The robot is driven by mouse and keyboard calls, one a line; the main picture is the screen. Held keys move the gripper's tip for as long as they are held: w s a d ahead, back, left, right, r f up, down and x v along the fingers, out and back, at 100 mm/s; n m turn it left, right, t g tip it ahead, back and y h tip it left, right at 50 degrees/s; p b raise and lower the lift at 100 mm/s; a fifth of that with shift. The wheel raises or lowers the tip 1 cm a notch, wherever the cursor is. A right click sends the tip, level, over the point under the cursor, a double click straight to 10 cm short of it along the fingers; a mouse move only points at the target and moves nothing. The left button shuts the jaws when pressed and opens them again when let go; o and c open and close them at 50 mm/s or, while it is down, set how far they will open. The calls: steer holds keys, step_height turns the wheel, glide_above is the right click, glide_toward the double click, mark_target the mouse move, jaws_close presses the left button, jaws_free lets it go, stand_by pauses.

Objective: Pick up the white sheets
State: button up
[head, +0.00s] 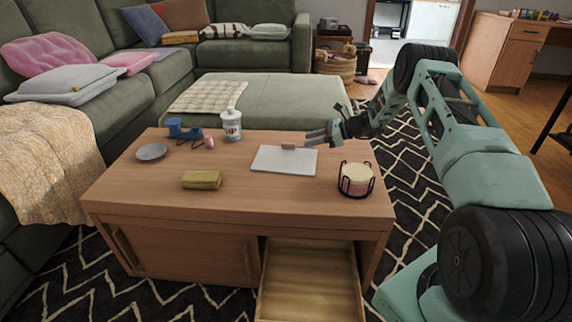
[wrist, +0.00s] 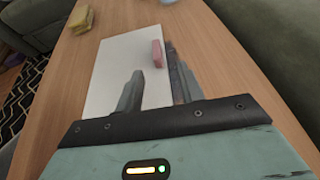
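The white sheets (head: 284,162) lie flat on the wooden coffee table, right of its middle. They also show in the wrist view (wrist: 112,68). A small pink block (head: 288,146) rests on their far edge in the head view; in the wrist view the pink block (wrist: 157,53) is just beyond my fingertips. My gripper (head: 314,137) is at the far right corner of the sheets. In the wrist view my gripper (wrist: 152,78) has its two fingers apart, over the sheets' edge, with nothing visible between them. I cannot tell whether the fingers touch the sheets.
The table (head: 230,160) also holds a candle in a black holder (head: 356,179), a yellow-green folded cloth (head: 201,180), a grey dish (head: 151,152), a white bottle (head: 231,125) and a blue item (head: 184,129). An open drawer (head: 310,285) juts out in front.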

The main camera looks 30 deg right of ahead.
mark_target(289, 143)
steer(key=x, duration=0.3)
steer(key=shift+w+a+f+b, duration=0.1)
steer(key=shift+a+f+b, duration=0.05)
steer(key=shift+b, duration=0.25)
steer(key=x, duration=0.1)
steer(key=b+x, duration=0.1)
steer(key=x, duration=0.1)
steer(key=b+x, duration=0.1)
steer(key=shift+w+a+r, duration=0.1)
steer(key=shift+a+r, duration=0.1)
steer(key=shift+a, duration=0.35)
steer(key=shift+w+a+b, duration=0.2)
steer(key=shift+w+b, duration=0.05)
steer(key=shift+b, duration=0.05)
jaws_close()
